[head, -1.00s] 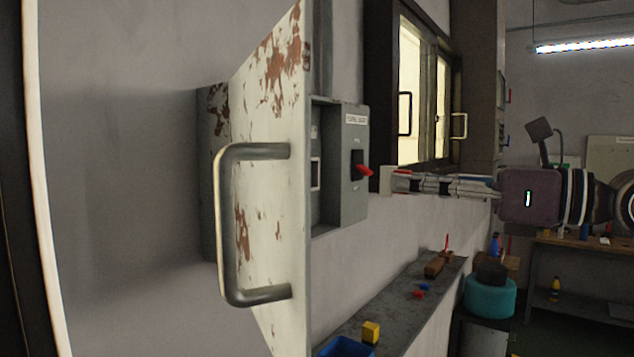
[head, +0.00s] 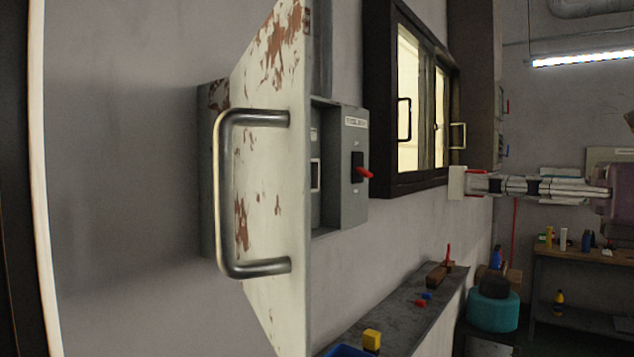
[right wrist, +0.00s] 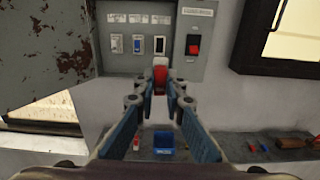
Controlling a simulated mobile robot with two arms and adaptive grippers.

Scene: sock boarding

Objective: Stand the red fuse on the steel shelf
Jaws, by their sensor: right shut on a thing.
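The red fuse (right wrist: 160,78), red with a pale end, is between the fingertips of my right gripper (right wrist: 160,92) in the right wrist view. My right gripper (head: 480,184) is shut on it and reaches in from the right in the head view, with a pale block at its tips. It is clear of the wall, above the level of the shelf. The steel shelf (head: 402,312) is a long grey ledge along the wall, low in the head view. It also shows in the right wrist view (right wrist: 235,146). My left gripper is not in view.
An open rusty door (head: 275,190) with a handle hangs on the grey fuse box (head: 345,205), which has a red lever (head: 364,173). The shelf bears a blue bin (head: 345,350), a yellow block (head: 371,340) and small red and blue pieces. A window (head: 412,100) is above.

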